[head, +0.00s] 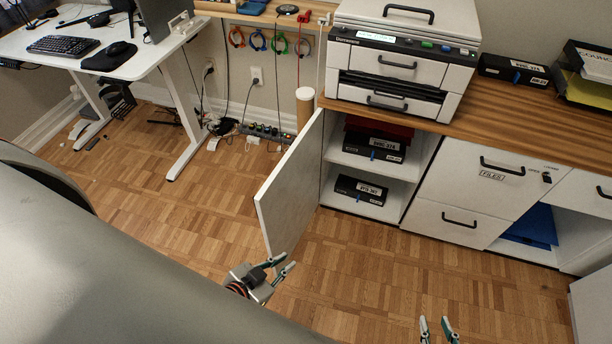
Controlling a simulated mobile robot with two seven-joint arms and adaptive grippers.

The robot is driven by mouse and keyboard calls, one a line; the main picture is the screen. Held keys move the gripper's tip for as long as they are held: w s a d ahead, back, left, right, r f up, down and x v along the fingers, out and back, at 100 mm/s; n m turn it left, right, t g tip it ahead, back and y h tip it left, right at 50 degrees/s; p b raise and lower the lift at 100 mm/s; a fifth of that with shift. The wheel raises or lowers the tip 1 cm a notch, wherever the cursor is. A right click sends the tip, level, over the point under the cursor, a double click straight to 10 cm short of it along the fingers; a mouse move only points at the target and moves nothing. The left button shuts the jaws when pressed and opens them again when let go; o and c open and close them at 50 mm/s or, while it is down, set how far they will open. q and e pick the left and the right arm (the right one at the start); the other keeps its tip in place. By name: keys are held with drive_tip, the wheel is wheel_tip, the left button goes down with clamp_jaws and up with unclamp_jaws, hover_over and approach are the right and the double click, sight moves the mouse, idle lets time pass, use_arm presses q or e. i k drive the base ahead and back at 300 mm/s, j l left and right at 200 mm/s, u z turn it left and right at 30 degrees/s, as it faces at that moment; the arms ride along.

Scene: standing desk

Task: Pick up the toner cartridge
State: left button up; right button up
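Several black boxes with white labels look like toner cartridges. One (374,146) lies on the upper shelf of the open cabinet, one (361,190) on the lower shelf, and one (514,71) on the counter right of the printer. I cannot tell which one the task means. My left gripper (289,261) is empty, its fingers apart, close to the bottom corner of the open cabinet door (290,187). My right gripper (436,322) is empty and open above the floor at the bottom edge, in front of the drawers. Both are apart from the boxes.
The door stands swung out left of the shelves. The printer (402,55) stands on the wooden counter (500,105). A drawer unit (480,176) and blue folders (533,226) are to the right. A desk (85,50) is at left. The floor (400,270) before the cabinet is clear.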

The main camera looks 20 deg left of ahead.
sight(372, 147)
drive_tip(key=j+z, duration=0.2)
drive_tip(key=j, duration=0.55)
drive_tip(key=j+z, duration=0.2)
drive_tip(key=j, duration=0.55)
drive_tip(key=j+z, duration=0.2)
drive_tip(key=j, duration=0.55)
drive_tip(key=k+j+z, duration=0.2)
drive_tip(key=j, duration=0.5)
drive_tip(key=i+j, duration=0.05)
drive_tip(key=i, duration=0.05)
